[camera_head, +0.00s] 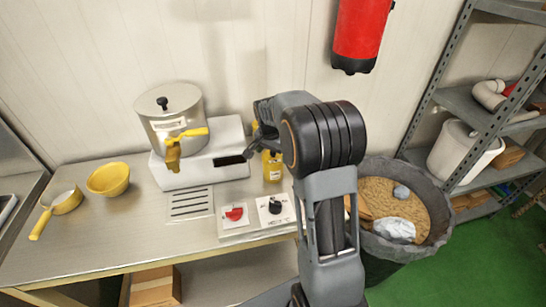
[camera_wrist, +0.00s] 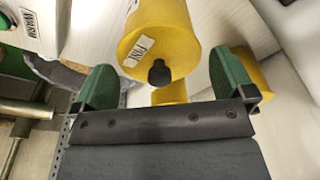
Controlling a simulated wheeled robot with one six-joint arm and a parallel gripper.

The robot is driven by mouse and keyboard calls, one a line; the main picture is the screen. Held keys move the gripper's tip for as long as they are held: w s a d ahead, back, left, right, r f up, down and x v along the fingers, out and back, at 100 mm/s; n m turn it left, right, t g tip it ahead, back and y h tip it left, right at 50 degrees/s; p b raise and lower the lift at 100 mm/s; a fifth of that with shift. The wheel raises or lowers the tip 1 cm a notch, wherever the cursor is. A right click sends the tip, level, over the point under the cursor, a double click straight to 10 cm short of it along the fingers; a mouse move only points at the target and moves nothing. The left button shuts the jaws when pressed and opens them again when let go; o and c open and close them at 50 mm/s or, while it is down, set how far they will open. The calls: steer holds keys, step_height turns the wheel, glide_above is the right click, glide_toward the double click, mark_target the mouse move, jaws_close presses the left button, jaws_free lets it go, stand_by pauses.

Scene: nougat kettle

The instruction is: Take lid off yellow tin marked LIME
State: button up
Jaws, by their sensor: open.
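A yellow tin (camera_wrist: 160,30) with a black knob (camera_wrist: 159,73) on its lid lies between my gripper's fingers in the wrist view. Its small white label (camera_wrist: 138,52) is too blurred to read with certainty. My gripper (camera_wrist: 163,78) is open, with one green finger to each side of the knob; I cannot tell whether either touches it. In the head view a yellow tin (camera_head: 272,168) stands on the table, partly hidden by my arm, and my gripper (camera_head: 256,149) is mostly hidden there too.
A metal kettle (camera_head: 171,118) with a yellow tap stands on a white base left of my gripper. A yellow bowl (camera_head: 108,179) and scoop (camera_head: 66,202) are farther left. Red and black knobs sit in front. A grey bin (camera_head: 441,231) is right. More yellow surfaces (camera_wrist: 257,82) show beside the right finger.

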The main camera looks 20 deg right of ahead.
steer(key=c, duration=0.7)
steer(key=shift+r, duration=0.5)
step_height(320, 180, up, 2)
steer(key=shift+r, duration=0.2)
steer(key=s+r+b, duration=0.1)
steer(key=s+r, duration=1.1)
steer(key=s, duration=0.2)
steer(key=shift+a+r, duration=0.35)
